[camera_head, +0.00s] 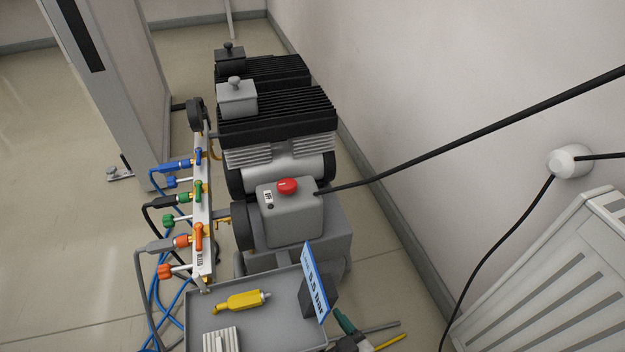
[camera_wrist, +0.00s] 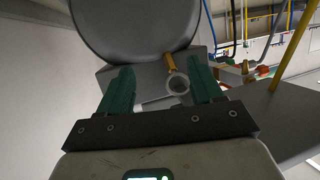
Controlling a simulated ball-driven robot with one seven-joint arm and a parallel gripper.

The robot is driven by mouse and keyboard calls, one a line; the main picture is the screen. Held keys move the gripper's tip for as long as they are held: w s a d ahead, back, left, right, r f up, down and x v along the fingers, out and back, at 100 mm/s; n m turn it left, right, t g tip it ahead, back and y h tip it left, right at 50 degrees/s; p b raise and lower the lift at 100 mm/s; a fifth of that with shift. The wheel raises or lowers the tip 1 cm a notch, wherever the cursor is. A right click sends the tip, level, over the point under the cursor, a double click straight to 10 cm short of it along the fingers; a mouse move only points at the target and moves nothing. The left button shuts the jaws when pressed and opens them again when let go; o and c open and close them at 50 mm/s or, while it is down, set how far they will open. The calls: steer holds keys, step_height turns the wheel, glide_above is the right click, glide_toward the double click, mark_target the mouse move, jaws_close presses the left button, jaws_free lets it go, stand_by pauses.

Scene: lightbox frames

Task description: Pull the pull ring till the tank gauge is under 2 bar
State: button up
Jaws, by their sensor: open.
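The pull ring (camera_wrist: 178,83) is a pale metal ring on a brass stem below the dark round tank end (camera_wrist: 135,25) in the wrist view. My gripper (camera_wrist: 160,75) is open, with one green finger on each side of the ring in the picture. The ring appears nearer the right finger, and I see no contact; its depth relative to the fingertips is unclear. In the head view only a bit of a green finger (camera_head: 345,321) shows at the bottom, and the ring is hidden. The tank gauge (camera_head: 316,284) is a tilted blue-and-white display that seems to read 5.5 bar.
A grey tray (camera_head: 285,283) with a yellow tool (camera_head: 242,301) stands before the compressor (camera_head: 277,110). A control box with a red button (camera_head: 287,186) sits above. A manifold with colored valves (camera_head: 203,205) and hoses is at left. A black cable (camera_head: 470,131) crosses to the right.

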steer(key=s+d+m+g+h, duration=0.2)
steer(key=s+d+g+h, duration=0.3)
steer(key=d, duration=0.8)
steer(key=s+d+r+m+g+h, duration=0.1)
steer(key=s+d+r+m+g, duration=0.15)
steer(key=s+d, duration=0.4)
steer(key=s+d+r+m+g+h, duration=0.1)
steer(key=s+d+r+m+g, duration=0.1)
steer(key=s+d+g, duration=0.45)
step_height(320, 180, up, 36)
steer(key=s+a+t+p, duration=0.1)
steer(key=a+t+p, duration=0.1)
steer(key=p, duration=3.3)
steer(key=shift+s+p, duration=0.3)
steer(key=shift+s, duration=0.05)
steer(key=shift+f+n, duration=0.15)
steer(key=shift+n, duration=0.1)
